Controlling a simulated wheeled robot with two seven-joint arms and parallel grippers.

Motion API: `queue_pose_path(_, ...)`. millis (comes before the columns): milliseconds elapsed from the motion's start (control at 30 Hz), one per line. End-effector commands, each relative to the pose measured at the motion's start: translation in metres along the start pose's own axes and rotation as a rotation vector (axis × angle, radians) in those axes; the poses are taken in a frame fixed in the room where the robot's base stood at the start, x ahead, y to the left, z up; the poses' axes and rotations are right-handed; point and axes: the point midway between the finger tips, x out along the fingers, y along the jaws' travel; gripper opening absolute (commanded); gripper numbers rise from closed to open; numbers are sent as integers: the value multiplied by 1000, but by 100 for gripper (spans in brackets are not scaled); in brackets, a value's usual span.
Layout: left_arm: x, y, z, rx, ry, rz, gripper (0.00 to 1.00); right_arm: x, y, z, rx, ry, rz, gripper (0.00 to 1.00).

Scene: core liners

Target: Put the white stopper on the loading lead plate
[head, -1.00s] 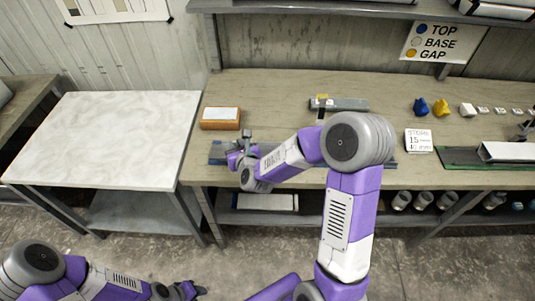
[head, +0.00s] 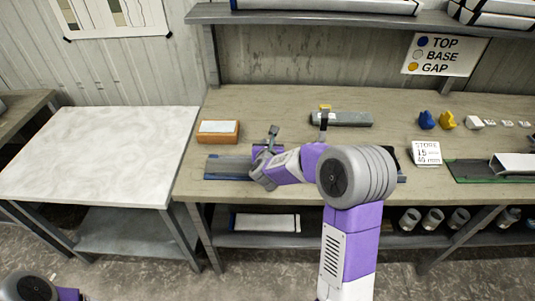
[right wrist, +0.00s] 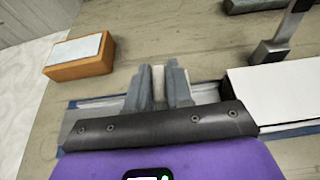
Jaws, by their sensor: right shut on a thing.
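My right gripper (right wrist: 160,82) is shut on a small white piece (right wrist: 158,78), seen between its two grey fingers in the right wrist view; it looks like the white stopper, mostly hidden by the fingers. In the head view this gripper (head: 272,132) is over the left part of a blue-edged tray (head: 228,168), its fingers pointing to the back. I cannot tell from the picture which surface is the loading lead plate. An orange block with a white top (head: 218,132) sits behind the tray's left end. It also shows in the right wrist view (right wrist: 78,68). My left gripper is out of view.
A blue piece (head: 426,120), a yellow piece (head: 446,121) and a white piece (head: 474,121) stand to the right, by a sign card (head: 426,152). A white table (head: 95,150) is at left.

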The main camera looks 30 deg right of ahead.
Motion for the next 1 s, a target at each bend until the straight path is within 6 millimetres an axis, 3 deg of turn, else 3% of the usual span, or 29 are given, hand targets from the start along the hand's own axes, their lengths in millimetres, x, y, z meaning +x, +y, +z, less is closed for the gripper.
queue_pose_path(200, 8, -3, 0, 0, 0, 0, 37, 12, 0, -30, -2, 3, -1, 0)
queue_pose_path(600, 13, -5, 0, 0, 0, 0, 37, 13, 0, -32, 0, 1, 0, 0)
queue_pose_path(633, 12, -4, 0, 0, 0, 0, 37, 13, 0, -32, 0, 1, 0, 23)
queue_pose_path(767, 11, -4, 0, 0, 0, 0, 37, 13, 0, -31, 0, 1, 0, 43)
queue_pose_path(1000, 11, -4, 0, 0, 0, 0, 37, 13, 0, -31, 0, 1, 1, 46)
